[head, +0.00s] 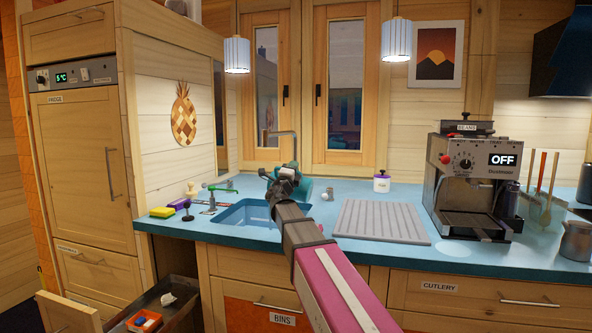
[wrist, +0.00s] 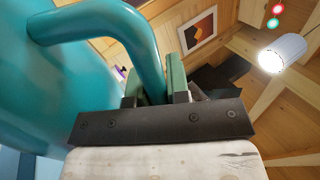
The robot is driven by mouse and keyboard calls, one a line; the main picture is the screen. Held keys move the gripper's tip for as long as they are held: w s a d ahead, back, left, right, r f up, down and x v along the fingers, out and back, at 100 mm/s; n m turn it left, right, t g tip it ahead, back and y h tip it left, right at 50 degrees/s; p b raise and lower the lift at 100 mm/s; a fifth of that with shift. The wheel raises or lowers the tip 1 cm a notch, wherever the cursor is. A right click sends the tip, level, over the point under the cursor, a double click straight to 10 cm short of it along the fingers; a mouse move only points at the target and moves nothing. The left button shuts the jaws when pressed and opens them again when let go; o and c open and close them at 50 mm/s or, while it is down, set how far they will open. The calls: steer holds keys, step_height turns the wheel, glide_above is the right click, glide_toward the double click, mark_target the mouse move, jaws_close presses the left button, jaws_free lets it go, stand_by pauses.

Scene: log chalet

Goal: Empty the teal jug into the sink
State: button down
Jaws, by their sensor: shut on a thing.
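The teal jug (head: 303,187) is held up above the right side of the sink (head: 243,214), mostly hidden behind my gripper (head: 286,178) in the head view. In the wrist view its large rounded body (wrist: 60,95) fills the left side. Its curved handle passes between the two fingers of my gripper (wrist: 155,85), which is shut on it. The blue sink basin is set into the counter, partly covered by my arm. The jug's mouth and contents are hidden, and I cannot tell its exact tilt.
A ridged draining board (head: 381,221) and coffee machine (head: 471,180) are to the right. A yellow-green sponge (head: 163,212) lies left of the sink. A drawer (head: 150,309) stands open below left.

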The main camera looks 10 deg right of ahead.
steer(key=shift+w+a+r+n+t+y, duration=0.1)
steer(key=shift+w+a+n+t+y, duration=0.15)
steer(key=shift+a+n+y, duration=0.35)
steer(key=shift+w+a+n+t+y, duration=0.1)
steer(key=shift+a+n+t+y, duration=0.15)
steer(key=shift+n, duration=0.7)
steer(key=shift+w+a+r+n+t+y, duration=0.1)
steer(key=shift+w+a+n+t+y, duration=0.1)
steer(key=shift+a+n+y, duration=0.4)
steer(key=shift+w+a+r+n+y, duration=0.25)
steer(key=shift+a+n+y, duration=0.15)
steer(key=shift+n, duration=0.35)
steer(key=shift+w+a+r+n+y, duration=0.1)
steer(key=shift+a+r+n+y, duration=0.2)
steer(key=shift+n, duration=0.4)
steer(key=shift+a+f, duration=0.1)
